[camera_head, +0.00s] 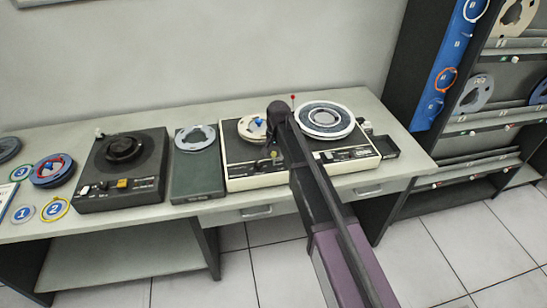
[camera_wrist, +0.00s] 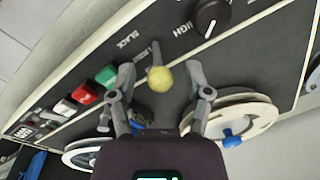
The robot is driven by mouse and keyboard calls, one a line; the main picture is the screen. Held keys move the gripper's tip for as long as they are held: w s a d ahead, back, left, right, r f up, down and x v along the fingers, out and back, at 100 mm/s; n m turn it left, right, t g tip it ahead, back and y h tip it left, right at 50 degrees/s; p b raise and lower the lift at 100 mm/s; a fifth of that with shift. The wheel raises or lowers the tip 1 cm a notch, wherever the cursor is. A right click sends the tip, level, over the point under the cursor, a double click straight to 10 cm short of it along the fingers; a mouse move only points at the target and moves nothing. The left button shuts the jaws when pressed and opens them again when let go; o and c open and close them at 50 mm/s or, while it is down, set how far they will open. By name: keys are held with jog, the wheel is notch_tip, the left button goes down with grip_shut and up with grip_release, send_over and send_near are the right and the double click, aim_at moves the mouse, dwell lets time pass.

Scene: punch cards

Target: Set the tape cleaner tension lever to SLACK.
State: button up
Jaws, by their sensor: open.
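The tension lever is a short rod with a yellow ball knob (camera_wrist: 160,80) on the dark panel of a cream-edged tape machine (camera_head: 240,181). In the wrist view its rod points at the middle marking, which is partly covered; SLACK is printed to the left and another marking, apparently HIGH, to the right. The yellow knob also shows in the head view (camera_head: 274,154), at the front of the machine. My gripper (camera_wrist: 161,71) is open, with one finger on each side of the knob and visible gaps between them. In the head view my arm hides part of the machine.
Near the lever are a black rotary knob (camera_wrist: 211,18), a red button (camera_wrist: 85,93) and a green button (camera_wrist: 106,75). A cream reel (camera_wrist: 250,120) with a blue hub lies close to the right finger. A large reel (camera_head: 325,119) sits on the machine's right side.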

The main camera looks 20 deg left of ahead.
jog(key=shift+f, duration=0.1)
grip_shut()
jog(key=shift+s, duration=0.15)
jog(key=shift+s+d+f+t+y+b, duration=0.1)
jog(key=shift+s+d+t+y+b, duration=0.15)
jog(key=shift+t, duration=0.2)
jog(key=shift+s+d+t+y+b, duration=0.1)
jog(key=shift+s+t+y+b, duration=0.05)
jog(key=shift+s+t+y, duration=0.25)
jog(key=shift+s+d+f+t+y+b, duration=0.15)
jog(key=shift+s+d+t+y+b, duration=0.15)
jog(key=shift+t+b, duration=0.35)
jog(key=shift+a+t, duration=0.1)
jog(key=shift+t, duration=0.3)
grip_release()
jog(key=shift+w, duration=0.1)
